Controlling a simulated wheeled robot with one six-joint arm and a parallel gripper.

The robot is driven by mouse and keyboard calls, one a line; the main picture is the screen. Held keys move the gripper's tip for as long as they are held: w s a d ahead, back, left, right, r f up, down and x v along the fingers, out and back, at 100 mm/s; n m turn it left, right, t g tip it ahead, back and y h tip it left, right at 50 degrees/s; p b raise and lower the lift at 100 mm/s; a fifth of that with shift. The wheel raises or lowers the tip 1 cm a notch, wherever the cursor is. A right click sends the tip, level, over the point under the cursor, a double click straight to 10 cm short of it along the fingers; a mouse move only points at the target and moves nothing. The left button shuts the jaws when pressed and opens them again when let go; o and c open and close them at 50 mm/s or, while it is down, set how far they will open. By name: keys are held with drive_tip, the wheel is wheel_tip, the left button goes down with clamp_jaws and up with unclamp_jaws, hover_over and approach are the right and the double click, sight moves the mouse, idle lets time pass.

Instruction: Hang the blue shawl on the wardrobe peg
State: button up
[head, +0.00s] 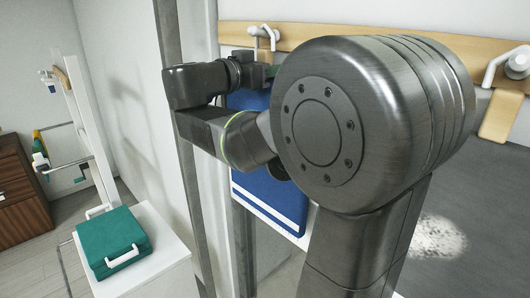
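The blue shawl (270,197) hangs down flat behind my arm, with white stripes near its lower edge. Its top edge is at my gripper (268,73), and its middle is hidden by my arm. A white peg (264,36) on a wooden rail (295,33) is just above my gripper. My gripper's fingertips are mostly hidden, so I cannot tell whether they are closed on the shawl or whether the shawl touches the peg.
Another white peg (508,66) is on the rail at the right. A grey upright post (182,150) stands left of the shawl. A green case (113,242) lies on a white cabinet (160,268); a brown drawer unit (20,190) is at the far left.

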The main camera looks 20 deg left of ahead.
clamp_jaws()
drive_tip(key=shift+r, duration=0.2)
drive_tip(key=shift+r, duration=0.6)
drive_tip(key=shift+s, duration=0.1)
drive_tip(key=b+v, duration=0.4)
drive_tip(key=v, duration=0.7)
idle(1.3)
idle(0.4)
